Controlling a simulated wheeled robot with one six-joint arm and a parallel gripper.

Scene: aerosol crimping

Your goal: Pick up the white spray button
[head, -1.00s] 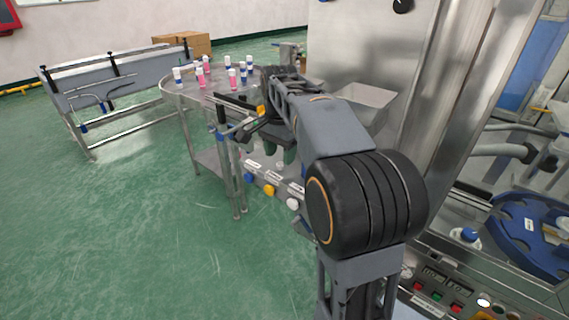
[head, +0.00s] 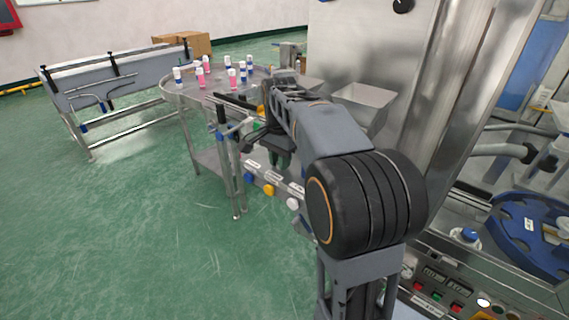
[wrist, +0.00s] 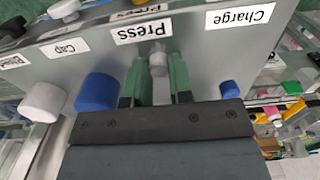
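A small pale white-grey button-like piece (wrist: 158,62) shows between my green fingertips in the wrist view, below the label "Press". I take it for the white spray button, but I cannot be sure. My gripper (wrist: 158,75) has its two fingers apart, one on each side of this piece. I cannot tell whether they touch it. In the head view my gripper (head: 281,157) points down beside the panel, and the piece cannot be made out there.
In the wrist view a white knob (wrist: 43,102) and a blue knob (wrist: 97,92) stand left of my fingers, and a smaller blue one (wrist: 229,89) right. A round steel table (head: 180,86) with several bottles stands behind. A blue disc (head: 520,228) is at right.

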